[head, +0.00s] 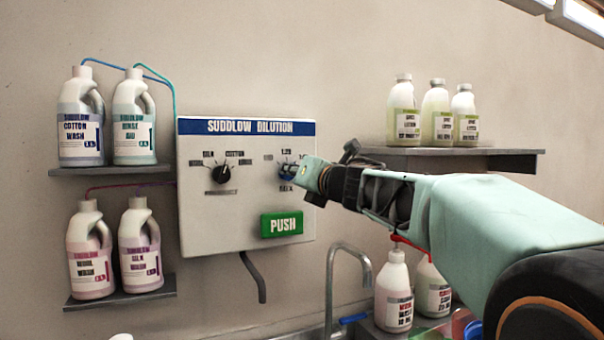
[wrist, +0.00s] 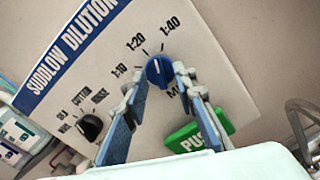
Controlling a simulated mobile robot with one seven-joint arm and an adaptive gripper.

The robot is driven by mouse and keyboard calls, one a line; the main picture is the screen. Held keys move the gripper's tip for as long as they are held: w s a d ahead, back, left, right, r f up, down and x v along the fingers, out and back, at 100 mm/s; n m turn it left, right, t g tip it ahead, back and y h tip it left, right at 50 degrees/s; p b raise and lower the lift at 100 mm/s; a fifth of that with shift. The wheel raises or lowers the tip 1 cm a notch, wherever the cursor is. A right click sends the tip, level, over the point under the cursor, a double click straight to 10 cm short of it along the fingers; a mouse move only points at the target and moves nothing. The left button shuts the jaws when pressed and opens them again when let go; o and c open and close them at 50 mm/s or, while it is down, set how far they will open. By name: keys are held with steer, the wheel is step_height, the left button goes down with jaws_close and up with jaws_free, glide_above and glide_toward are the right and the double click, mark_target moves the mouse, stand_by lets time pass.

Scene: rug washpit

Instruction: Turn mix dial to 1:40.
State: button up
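The mix dial (wrist: 159,73) is a round blue knob on the white dilution panel (head: 240,180). In the wrist view its marks read 1:10, 1:20 and 1:40 around its upper side. A pale line on the knob seems to point up and slightly left, roughly between 1:20 and 1:40; the exact setting is hard to read. My gripper (wrist: 157,78) is at the dial, with one finger on either side of it. The fingers are apart; the right fingertip is very close to the knob, and contact is unclear. In the head view the gripper (head: 300,172) partly hides the dial.
A black selector dial (head: 222,174) sits left on the panel, and a green PUSH button (head: 282,224) sits below. Bottles stand on the left shelves (head: 110,171) and right shelf (head: 490,152). A tap (head: 345,248) rises below the panel.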

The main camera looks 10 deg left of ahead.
steer(key=shift+w+a, duration=0.2)
steer(key=shift+w, duration=0.1)
jaws_close()
